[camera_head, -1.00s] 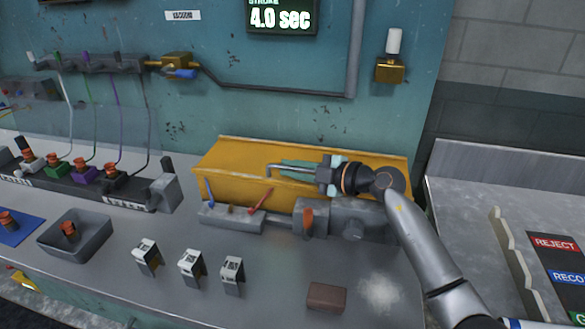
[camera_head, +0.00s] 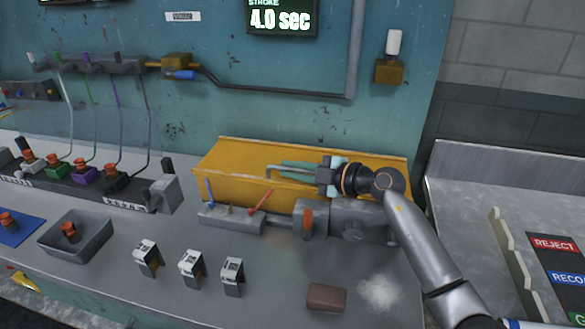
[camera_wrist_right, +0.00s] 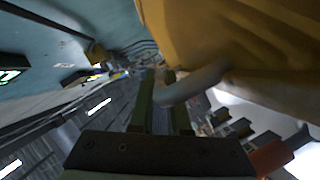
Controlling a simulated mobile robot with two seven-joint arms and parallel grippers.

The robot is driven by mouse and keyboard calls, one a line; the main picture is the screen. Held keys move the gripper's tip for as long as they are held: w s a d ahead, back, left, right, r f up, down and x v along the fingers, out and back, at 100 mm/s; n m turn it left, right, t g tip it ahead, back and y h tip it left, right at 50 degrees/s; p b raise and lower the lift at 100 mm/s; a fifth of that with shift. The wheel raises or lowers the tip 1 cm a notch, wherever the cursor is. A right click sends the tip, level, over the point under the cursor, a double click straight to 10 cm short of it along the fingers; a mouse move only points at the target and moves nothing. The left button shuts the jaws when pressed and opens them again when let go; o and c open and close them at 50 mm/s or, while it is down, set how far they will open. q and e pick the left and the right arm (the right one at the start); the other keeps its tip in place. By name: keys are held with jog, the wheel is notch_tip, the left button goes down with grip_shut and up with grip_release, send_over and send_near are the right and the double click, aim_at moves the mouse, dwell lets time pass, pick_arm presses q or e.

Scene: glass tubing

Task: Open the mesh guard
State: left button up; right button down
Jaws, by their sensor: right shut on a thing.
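The yellow guard (camera_head: 232,160) lies along the back of the bench against the teal wall; no mesh can be made out on it. A thin grey bar handle (camera_head: 283,178) stands out from its front. My right gripper (camera_head: 290,168) reaches in from the right, with its green fingers shut on the handle. In the right wrist view the yellow guard (camera_wrist_right: 230,40) fills the top right, and the grey handle (camera_wrist_right: 195,83) lies at the fingers (camera_wrist_right: 160,105), whose exact contact is unclear. My left gripper is not in view.
A grey fixture (camera_head: 340,220) with small red and blue levers sits in front of the guard. Several white-topped clips (camera_head: 190,265) and a brown block (camera_head: 326,297) lie on the bench. A grey tray (camera_head: 75,237) is at the left.

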jog(key=shift+w+d+r+p, duration=0.15)
jog(key=shift+w+r+p, duration=0.05)
jog(key=shift+r+p, duration=0.75)
jog(key=w+d+r+m+g+p, duration=0.1)
jog(key=w+r+m+p, duration=0.1)
jog(key=w+r+p, duration=0.2)
jog(key=shift+w+d+r+p, duration=0.25)
jog(key=shift+r+p, duration=1.2)
jog(key=shift+p, duration=0.45)
jog(key=c, duration=0.9)
grip_release()
jog(key=shift+a, duration=0.1)
